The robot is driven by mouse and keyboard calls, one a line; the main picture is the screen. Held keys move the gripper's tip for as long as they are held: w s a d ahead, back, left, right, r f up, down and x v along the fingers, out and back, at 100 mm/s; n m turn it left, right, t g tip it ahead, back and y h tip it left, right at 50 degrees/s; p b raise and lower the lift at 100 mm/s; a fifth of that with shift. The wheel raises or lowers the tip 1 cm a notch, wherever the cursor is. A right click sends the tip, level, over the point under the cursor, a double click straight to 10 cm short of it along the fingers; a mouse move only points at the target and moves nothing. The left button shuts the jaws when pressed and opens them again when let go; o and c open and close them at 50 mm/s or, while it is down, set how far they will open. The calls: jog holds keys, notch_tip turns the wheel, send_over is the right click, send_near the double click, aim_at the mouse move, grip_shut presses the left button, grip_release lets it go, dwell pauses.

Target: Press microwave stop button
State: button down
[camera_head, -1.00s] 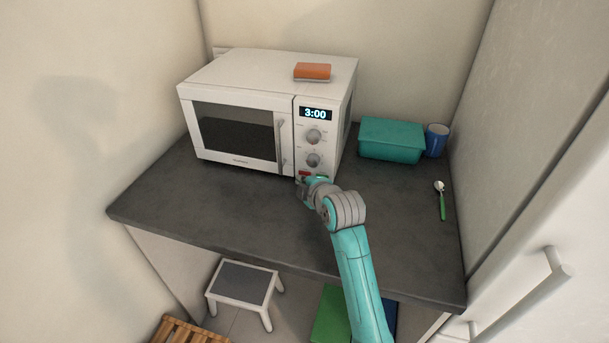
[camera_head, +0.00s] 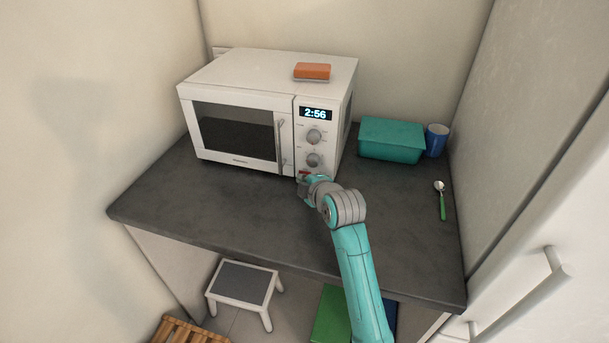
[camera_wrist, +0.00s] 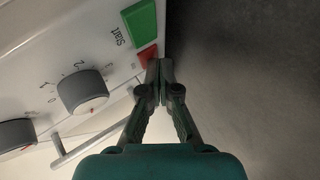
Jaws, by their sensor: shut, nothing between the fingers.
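The white microwave (camera_head: 235,80) stands on the dark counter with its door closed. Its display (camera_head: 316,114) is lit and reads 2:56. In the wrist view the red button (camera_wrist: 146,56) sits beside the green button (camera_wrist: 140,22), which is marked Start. My gripper (camera_wrist: 159,68) is shut and empty, with its fingertips at the lower edge of the red button. I cannot tell whether they touch it. In the head view my gripper (camera_head: 305,183) is at the bottom of the control panel, and the buttons there are mostly hidden behind it.
Two grey knobs show on the panel, the lower one (camera_head: 314,160) just above my gripper. An orange sponge (camera_head: 312,71) lies on the microwave. A teal box (camera_head: 391,140), a blue cup (camera_head: 437,140) and a green-handled spoon (camera_head: 441,200) are to the right. The counter's front left (camera_head: 200,210) is clear.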

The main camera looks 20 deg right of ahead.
jog(key=shift+s, duration=0.1)
jog(key=shift+s+a, duration=0.4)
jog(key=shift+s, duration=0.1)
jog(key=shift+s+a, duration=0.75)
jog(key=shift+s, duration=0.3)
jog(key=shift+s+a, duration=0.75)
jog(key=shift+s, duration=0.25)
